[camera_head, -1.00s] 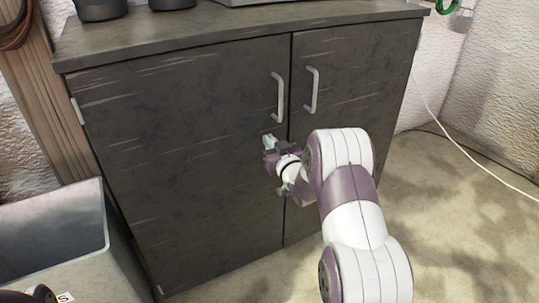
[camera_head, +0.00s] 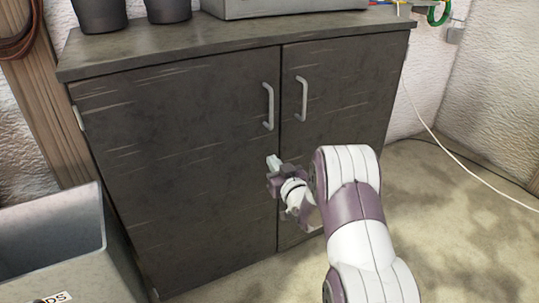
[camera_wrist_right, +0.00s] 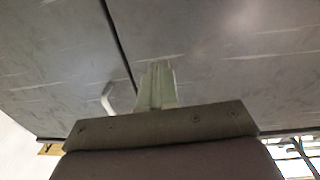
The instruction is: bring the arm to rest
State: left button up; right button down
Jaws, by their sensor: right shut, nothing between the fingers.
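My right gripper (camera_head: 272,165) is in front of the dark grey cabinet (camera_head: 180,190), below its two door handles, near the seam between the doors. The same gripper's fingers show together in the wrist view (camera_wrist_right: 158,85), shut with nothing between them. The left door handle (camera_head: 268,106) and the right door handle (camera_head: 301,98) are pale upright bars above the gripper. Both doors look shut. Whether the fingertips touch the door cannot be told. My left gripper is not in view.
A grey open bin (camera_head: 50,238) stands at the lower left. Dark pots (camera_head: 100,14) and a grey box (camera_head: 285,6) sit on the cabinet top. A white cable (camera_head: 450,153) runs down at the right. The floor right of my arm is bare.

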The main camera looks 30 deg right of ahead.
jog(key=s+a+f+m+g+h+p, duration=0.1)
jog(key=s+f+g, duration=0.5)
jog(key=s, duration=0.3)
jog(key=s+a+f+m+g, duration=0.1)
jog(key=s+f+g, duration=0.5)
jog(key=s, duration=0.3)
jog(key=s+a+r+n+g+y, duration=0.1)
jog(key=s+a+r+g, duration=0.1)
jog(key=s+a+g, duration=0.3)
jog(key=s+a+r, duration=0.2)
jog(key=s+a, duration=0.2)
jog(key=s, duration=0.3)
jog(key=a+r+n+p, duration=0.2)
jog(key=a+r+p, duration=0.2)
jog(key=r, duration=0.2)
notch_tip(320, 180, up, 33)
jog(key=p, duration=3.2)
jog(key=shift+y, duration=0.3)
jog(key=shift+s, duration=0.1)
